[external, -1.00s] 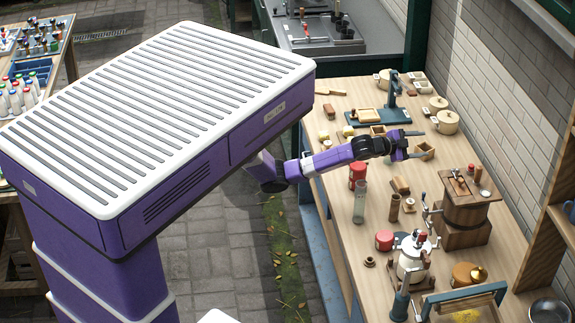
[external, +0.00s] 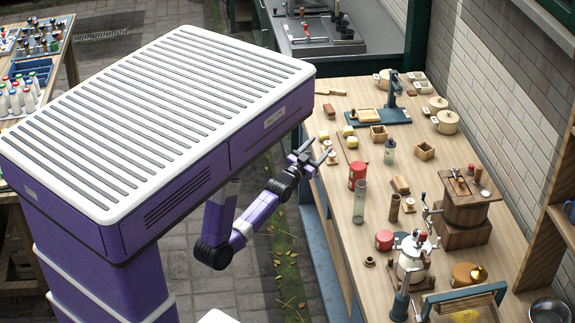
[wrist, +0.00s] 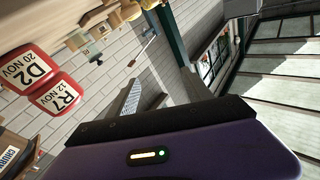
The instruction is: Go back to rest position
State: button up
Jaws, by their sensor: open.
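My gripper (external: 311,157) is open and empty. In the external view it is beside the left edge of the wooden workbench (external: 335,230), with its fingers pointing up and to the right.
The workbench holds red canisters (external: 357,176), a glass cylinder (external: 360,202), wooden boxes (external: 424,151), a blue press stand (external: 378,117), a wooden grinder (external: 465,215) and a white churn (external: 412,257). The paved floor (external: 220,285) is clear.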

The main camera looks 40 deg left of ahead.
jog(key=s+a+f+y, duration=0.1)
jog(key=s+a+f, duration=0.1)
jog(key=s+a, duration=0.65)
jog(key=s+d+f+n+g, duration=0.1)
jog(key=s+d+g, duration=0.1)
jog(key=s, duration=0.6)
jog(key=s+d+f+n+g+p, duration=0.1)
jog(key=s+d+f+g, duration=0.1)
jog(key=s, duration=0.7)
jog(key=shift+d+f+n+g+h, duration=0.3)
jog(key=shift+d+n+g, duration=0.1)
jog(key=shift+d+g, duration=0.15)
